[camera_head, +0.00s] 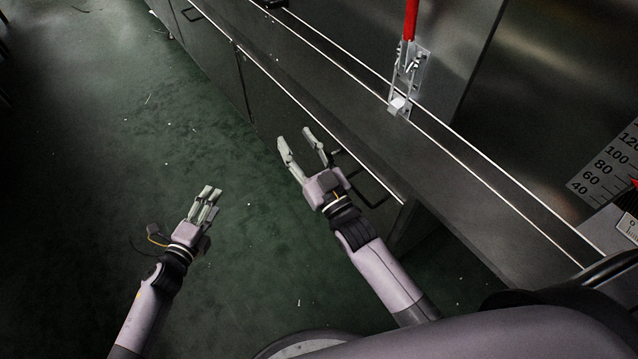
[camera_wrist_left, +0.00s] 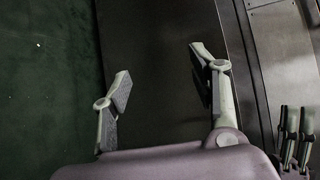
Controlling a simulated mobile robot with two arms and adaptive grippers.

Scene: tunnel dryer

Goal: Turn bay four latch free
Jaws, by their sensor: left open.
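A toggle latch with a silver metal body (camera_head: 405,78) and a red handle (camera_head: 410,18) is mounted on the steel dryer front at the upper right of the head view. Its handle points up and runs out of the picture. No bay number is readable on it. My right gripper (camera_head: 303,149) is open and empty, below and left of the latch, clear of it. My left gripper (camera_head: 207,203) is open and empty over the green floor, farther from the latch. Its parted fingers also show in the left wrist view (camera_wrist_left: 163,92), with nothing between them. The latch is not seen there.
Long steel rails (camera_head: 470,172) run diagonally along the dryer front. Below them are dark panels with a black bar handle (camera_head: 368,188) close to my right gripper. A scale plate (camera_head: 610,165) with numbers is at the right. The green floor (camera_head: 90,200) at left is open, with small scraps.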

